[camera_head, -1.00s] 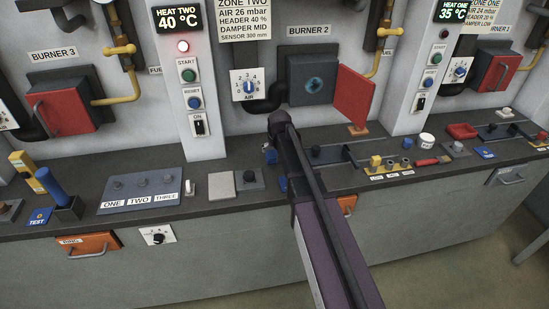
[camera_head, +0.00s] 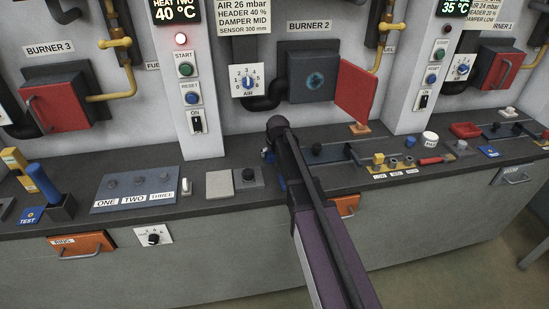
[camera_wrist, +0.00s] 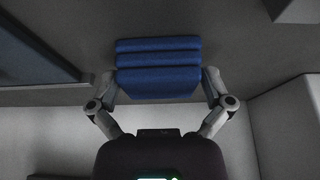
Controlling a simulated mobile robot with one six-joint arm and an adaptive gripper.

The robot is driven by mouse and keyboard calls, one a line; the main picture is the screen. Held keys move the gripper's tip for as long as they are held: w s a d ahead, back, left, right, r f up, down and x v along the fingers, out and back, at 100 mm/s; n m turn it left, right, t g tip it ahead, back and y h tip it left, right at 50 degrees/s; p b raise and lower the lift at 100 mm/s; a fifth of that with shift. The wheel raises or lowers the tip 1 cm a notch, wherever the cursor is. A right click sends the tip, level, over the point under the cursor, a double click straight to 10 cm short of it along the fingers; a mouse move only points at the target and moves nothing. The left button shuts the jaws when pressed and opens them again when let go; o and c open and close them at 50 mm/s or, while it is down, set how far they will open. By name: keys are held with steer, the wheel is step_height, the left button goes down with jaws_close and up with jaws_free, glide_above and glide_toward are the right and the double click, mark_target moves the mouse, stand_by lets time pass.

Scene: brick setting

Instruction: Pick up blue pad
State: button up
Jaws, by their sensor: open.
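The blue pad (camera_wrist: 158,66) shows in the wrist view as a dark blue block with ridges across it, lying on the dark bench top. My gripper (camera_wrist: 159,82) is open, with one finger at the pad's left side and one at its right. The fingers are close to the pad's sides; I cannot tell whether they touch. In the head view my arm covers the gripper and most of this spot; small blue patches show at the arm's left edge, and I cannot tell which is the pad.
A grey plate with a dark knob (camera_head: 248,178) lies left of my arm. Right of it are a black slider fixture (camera_head: 325,153) and an open red burner door (camera_head: 355,92). An orange drawer (camera_head: 347,205) is below the bench edge. A dark panel (camera_wrist: 35,50) stands left in the wrist view.

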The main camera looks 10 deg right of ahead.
stand_by(0.4)
steer(key=c, duration=0.8)
steer(key=shift+o, duration=0.2)
steer(key=shift+r, duration=0.15)
step_height(320, 180, up, 3)
steer(key=p, duration=0.3)
steer(key=shift+r+p, duration=0.2)
steer(key=shift+p, duration=0.1)
steer(key=s+d, duration=0.3)
steer(key=d, duration=0.1)
steer(key=s+d+r+p, duration=0.1)
steer(key=s+d, duration=0.2)
steer(key=d, duration=0.1)
steer(key=s+d, duration=0.3)
steer(key=d, duration=0.2)
steer(key=shift+s+r, duration=0.2)
steer(key=shift+s, duration=0.05)
steer(key=o, duration=0.4)
steer(key=shift+c, duration=1.4)
